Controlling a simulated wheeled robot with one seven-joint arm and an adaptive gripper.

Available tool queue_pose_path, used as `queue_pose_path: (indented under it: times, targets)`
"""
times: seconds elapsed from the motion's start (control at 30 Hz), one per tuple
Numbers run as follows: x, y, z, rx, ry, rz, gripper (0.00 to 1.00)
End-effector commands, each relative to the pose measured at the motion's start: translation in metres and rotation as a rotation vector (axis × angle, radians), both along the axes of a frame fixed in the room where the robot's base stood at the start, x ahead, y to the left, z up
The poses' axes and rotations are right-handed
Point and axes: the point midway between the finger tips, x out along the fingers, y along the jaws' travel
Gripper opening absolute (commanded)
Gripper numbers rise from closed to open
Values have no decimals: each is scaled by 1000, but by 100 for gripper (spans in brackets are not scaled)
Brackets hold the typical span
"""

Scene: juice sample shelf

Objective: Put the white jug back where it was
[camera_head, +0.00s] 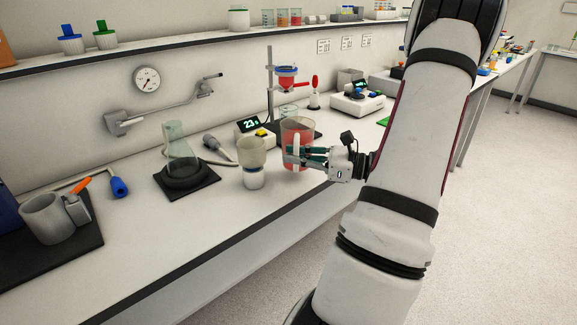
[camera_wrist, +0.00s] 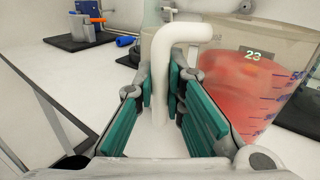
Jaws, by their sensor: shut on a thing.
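In the wrist view the handle stands between the green-padded fingers (camera_wrist: 163,90), and the jug's clear wall with red liquid (camera_wrist: 245,92) is to the right. I cannot tell whether the jug's base touches the bench. No jug in view is wholly white.
A cream cup on a white base (camera_head: 251,165) stands just left of the held jug. A scale (camera_head: 250,127) and a stand with a red-filled funnel (camera_head: 286,78) are behind. A glass flask (camera_head: 180,145) stands further left. The bench's front strip is clear.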

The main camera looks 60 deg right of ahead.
Motion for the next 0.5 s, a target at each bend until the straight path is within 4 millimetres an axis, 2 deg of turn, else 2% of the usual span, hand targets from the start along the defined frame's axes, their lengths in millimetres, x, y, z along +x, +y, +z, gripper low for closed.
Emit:
queue_pose_path:
  times: [0.23, 0.33, 0.5]
  targets:
    - [27, -6, -6, 1, -2, 1, 0]
    - [25, -6, -26, 4, -1, -2, 0]
    - [25, -6, -37, -1, -3, -1, 0]
